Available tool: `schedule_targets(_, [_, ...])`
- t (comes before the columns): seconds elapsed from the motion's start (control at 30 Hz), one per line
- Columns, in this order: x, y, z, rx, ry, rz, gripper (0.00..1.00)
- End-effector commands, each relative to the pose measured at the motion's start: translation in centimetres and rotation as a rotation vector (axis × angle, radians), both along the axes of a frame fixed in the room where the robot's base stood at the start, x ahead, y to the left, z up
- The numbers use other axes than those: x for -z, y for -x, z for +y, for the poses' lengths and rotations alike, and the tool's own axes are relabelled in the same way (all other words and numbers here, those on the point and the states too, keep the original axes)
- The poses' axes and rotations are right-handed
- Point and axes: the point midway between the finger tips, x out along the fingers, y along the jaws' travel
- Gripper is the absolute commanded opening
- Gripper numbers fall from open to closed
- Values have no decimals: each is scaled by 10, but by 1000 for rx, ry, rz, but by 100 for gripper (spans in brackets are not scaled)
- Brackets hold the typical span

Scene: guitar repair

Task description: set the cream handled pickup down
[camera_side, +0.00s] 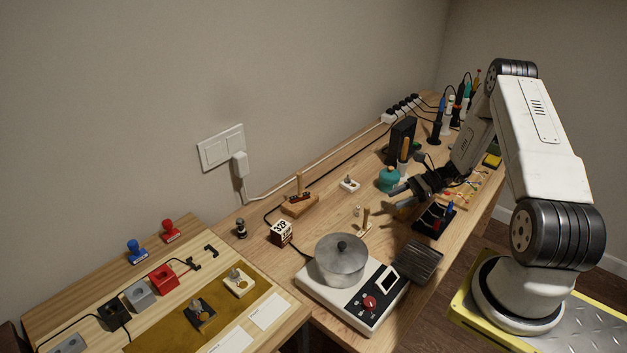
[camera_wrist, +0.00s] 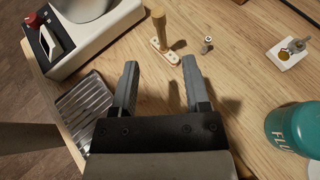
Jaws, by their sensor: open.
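The cream handled pickup (camera_wrist: 162,52) has a pale base with dark dots and an upright wooden handle. It stands on the wooden bench just beyond my fingertips in the wrist view. In the side view the pickup (camera_side: 364,228) stands behind the scale, left of my gripper (camera_side: 396,197). In the wrist view my gripper (camera_wrist: 159,62) is open, with only bare bench between its fingers. The pickup is clear of both fingers.
A scale with a metal pot (camera_side: 342,260) and a dark ribbed tray (camera_side: 417,262) are near the pickup. A small metal post (camera_wrist: 207,44) stands beside it. A teal flux jar (camera_wrist: 294,128) and a white block (camera_wrist: 288,52) are farther right. Bench between is clear.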

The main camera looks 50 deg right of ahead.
Motion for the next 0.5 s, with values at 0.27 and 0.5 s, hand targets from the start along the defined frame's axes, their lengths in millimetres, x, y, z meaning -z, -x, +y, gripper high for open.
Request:
schedule_targets(0.27, [-3, -2, 5, -25, 17, 4, 60])
schedule_targets(0.5, [-19, -10, 38, -195, 147, 29, 60])
